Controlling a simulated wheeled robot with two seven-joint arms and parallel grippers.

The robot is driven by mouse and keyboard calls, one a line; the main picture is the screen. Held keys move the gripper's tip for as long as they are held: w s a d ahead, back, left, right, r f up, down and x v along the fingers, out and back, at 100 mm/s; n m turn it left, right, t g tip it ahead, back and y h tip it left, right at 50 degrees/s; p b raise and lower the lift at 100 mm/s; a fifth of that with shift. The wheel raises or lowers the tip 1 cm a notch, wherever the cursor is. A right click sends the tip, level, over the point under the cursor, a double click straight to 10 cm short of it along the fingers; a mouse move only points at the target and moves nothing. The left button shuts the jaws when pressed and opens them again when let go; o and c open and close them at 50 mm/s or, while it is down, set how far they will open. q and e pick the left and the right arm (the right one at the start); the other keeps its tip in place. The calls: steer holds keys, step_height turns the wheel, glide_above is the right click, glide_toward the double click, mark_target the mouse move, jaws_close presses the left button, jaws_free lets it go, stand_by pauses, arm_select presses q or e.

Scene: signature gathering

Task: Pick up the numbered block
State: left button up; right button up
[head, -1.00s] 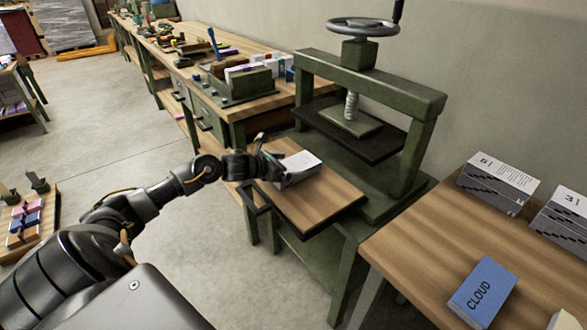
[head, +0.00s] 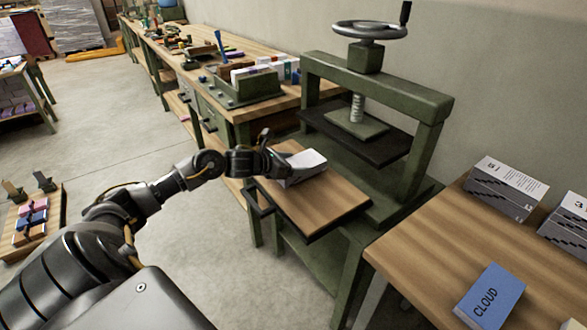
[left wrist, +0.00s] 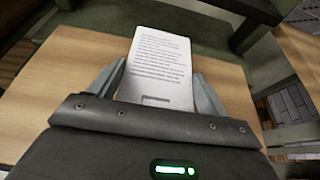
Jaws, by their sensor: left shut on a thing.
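A white block (head: 306,163) with lines of printed text on its top is over the wooden board of the green press. It also shows in the left wrist view (left wrist: 158,62), between the two fingers. No number can be read on its visible face. My left gripper (head: 281,166) is shut on this block, with one finger on each side of it. I cannot tell whether the block touches the board. Other grey-sided blocks (head: 503,187) with figures on top stand on the right table. My right gripper is not in view.
The green screw press (head: 378,90) with its handwheel stands behind the wooden board (head: 315,205). A blue block marked CLOUD (head: 490,296) lies on the right table (head: 430,255). A long workbench (head: 265,102) with a green rack runs along the wall.

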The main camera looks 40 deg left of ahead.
arm_select(q)
steer(key=s+d+r+m+g+h+p, duration=0.2)
steer(key=s+d+r+m+h+p, duration=0.1)
steer(key=s+d+r+p, duration=0.5)
steer(key=s+d+r+m+g+h+p, duration=0.2)
steer(key=s+d+r+m+h+p, duration=0.2)
steer(key=s+d+r+p, duration=0.5)
steer(key=d+r+p, duration=0.4)
steer(key=d+r, duration=0.2)
steer(key=shift+r+g+p, duration=0.35)
steer(key=shift+g+p, duration=0.05)
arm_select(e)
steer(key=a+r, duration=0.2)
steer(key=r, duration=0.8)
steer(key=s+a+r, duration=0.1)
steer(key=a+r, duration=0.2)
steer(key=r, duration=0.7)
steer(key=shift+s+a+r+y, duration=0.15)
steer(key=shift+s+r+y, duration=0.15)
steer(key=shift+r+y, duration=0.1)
